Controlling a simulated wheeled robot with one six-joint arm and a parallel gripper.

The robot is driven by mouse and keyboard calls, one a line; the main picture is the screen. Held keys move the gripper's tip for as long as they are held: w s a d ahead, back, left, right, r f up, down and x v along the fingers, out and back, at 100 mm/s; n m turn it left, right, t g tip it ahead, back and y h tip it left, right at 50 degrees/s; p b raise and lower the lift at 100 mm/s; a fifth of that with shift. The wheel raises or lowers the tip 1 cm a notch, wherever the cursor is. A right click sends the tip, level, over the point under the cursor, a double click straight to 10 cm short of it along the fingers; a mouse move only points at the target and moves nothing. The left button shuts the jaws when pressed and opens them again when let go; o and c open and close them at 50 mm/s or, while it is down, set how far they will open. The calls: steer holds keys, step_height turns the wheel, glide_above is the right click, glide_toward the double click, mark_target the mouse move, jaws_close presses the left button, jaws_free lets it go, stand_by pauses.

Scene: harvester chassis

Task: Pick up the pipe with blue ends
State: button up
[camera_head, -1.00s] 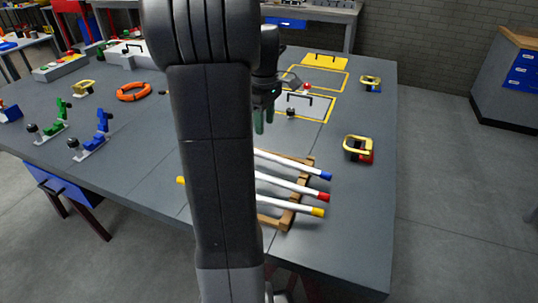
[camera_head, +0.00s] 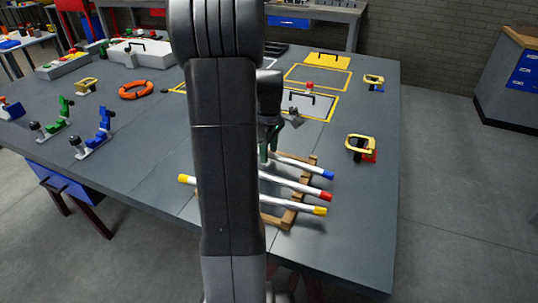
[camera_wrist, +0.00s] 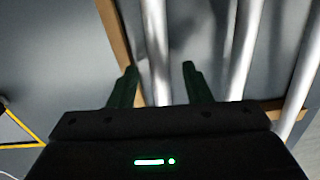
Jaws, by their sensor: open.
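The pipe with a blue end (camera_head: 303,166) lies on a wooden rack, the farthest of three white pipes in the head view. Its blue right end shows; its left end is hidden behind my arm. My gripper (camera_head: 265,155) is low over this pipe, partly hidden by my arm. In the wrist view my gripper (camera_wrist: 160,74) is open, and a white pipe (camera_wrist: 157,60) runs between its two dark green fingers, seemingly the blue-ended one. No pipe ends show there. I cannot tell whether the fingers touch it.
The red-ended pipe (camera_head: 296,184) and yellow-ended pipe (camera_head: 295,206) lie nearer on the wooden rack (camera_head: 283,222). A yellow-and-red clamp-like object (camera_head: 361,148) stands to the right. A white plate with a handle (camera_head: 306,104) lies beyond. The table's right side is mostly clear.

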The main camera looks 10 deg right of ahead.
steer(key=shift+c, duration=0.3)
jaws_close()
